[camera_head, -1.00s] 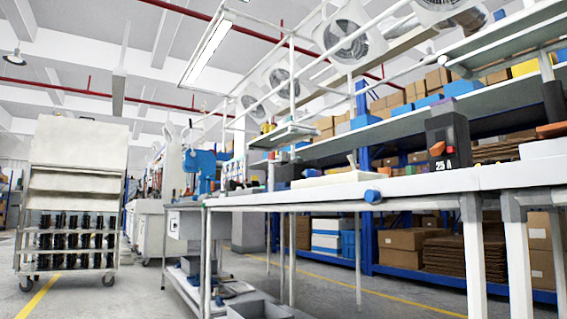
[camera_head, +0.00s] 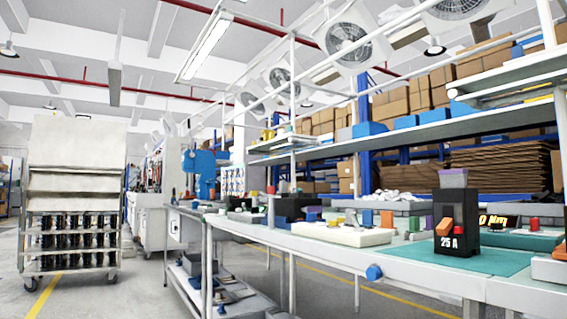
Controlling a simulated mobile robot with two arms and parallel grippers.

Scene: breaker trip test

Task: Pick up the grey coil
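I cannot pick out a grey coil for certain. A pale grey heap (camera_head: 396,196) lies at the back of the workbench, too small to identify. A black breaker (camera_head: 457,224) marked "25 A", with an orange lever, stands upright on a teal mat (camera_head: 500,259) at the right of the bench. A grey-purple block (camera_head: 453,178) sits on top of it. Neither of my grippers is in view.
The long workbench (camera_head: 420,262) carries a white tray (camera_head: 345,236) and several small coloured parts. A shelf (camera_head: 400,130) with boxes hangs above it. A wheeled rack (camera_head: 75,170) stands at the left. The floor between them is clear.

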